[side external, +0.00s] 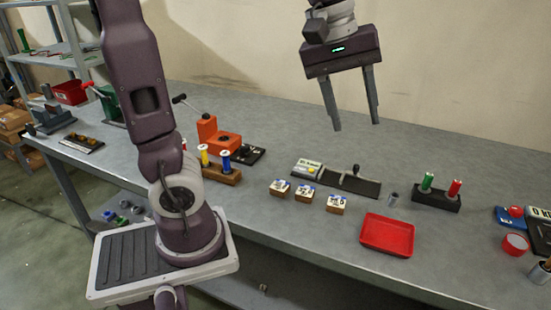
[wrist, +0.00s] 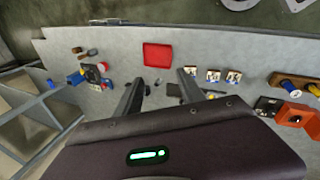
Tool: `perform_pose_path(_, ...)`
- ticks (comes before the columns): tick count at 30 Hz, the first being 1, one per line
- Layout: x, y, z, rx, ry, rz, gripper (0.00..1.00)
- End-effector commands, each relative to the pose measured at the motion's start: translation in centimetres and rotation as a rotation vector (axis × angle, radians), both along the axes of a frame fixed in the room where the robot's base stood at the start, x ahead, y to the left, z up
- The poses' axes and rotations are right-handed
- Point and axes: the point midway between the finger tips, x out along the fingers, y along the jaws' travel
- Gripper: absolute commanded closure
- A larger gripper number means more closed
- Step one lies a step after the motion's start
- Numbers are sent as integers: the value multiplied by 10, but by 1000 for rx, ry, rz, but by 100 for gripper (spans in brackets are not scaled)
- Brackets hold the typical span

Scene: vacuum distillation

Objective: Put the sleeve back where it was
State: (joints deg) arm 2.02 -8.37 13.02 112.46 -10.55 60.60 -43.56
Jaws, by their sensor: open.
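A small grey metal cylinder, which looks like the sleeve (side external: 393,199), stands upright on the table between the red tray and a black block. My gripper (side external: 356,127) is open and empty, high above the table with its fingers pointing down. In the wrist view its two fingers (wrist: 160,78) are spread apart. A black block (side external: 436,198) to the right of the sleeve holds a green cylinder (side external: 427,182) and a red cylinder (side external: 454,188) upright. A dark plate with a small upright fitting (side external: 352,184) lies left of the sleeve.
An empty red tray (side external: 387,234) lies at the front edge; it also shows in the wrist view (wrist: 158,55). Several small labelled wooden blocks (side external: 305,193) sit left of it. An orange device (side external: 218,138) and a wooden rack with spools (side external: 222,173) stand further left. The back of the table is clear.

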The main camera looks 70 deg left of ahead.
Motion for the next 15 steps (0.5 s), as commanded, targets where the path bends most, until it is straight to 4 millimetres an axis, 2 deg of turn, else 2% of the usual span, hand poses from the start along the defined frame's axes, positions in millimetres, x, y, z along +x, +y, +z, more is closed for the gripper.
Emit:
perform_pose_path(1, -39, -10, 1, 76, -69, -188, 54)
perform_pose_path(3, -84, -18, -11, 216, -149, -457, 54)
perform_pose_path(6, -126, -22, -31, 392, -216, -731, 54)
perform_pose_path(9, -145, -22, -46, 496, -240, -876, 54)
perform_pose_path(15, -150, -21, -50, 525, -243, -922, 54)
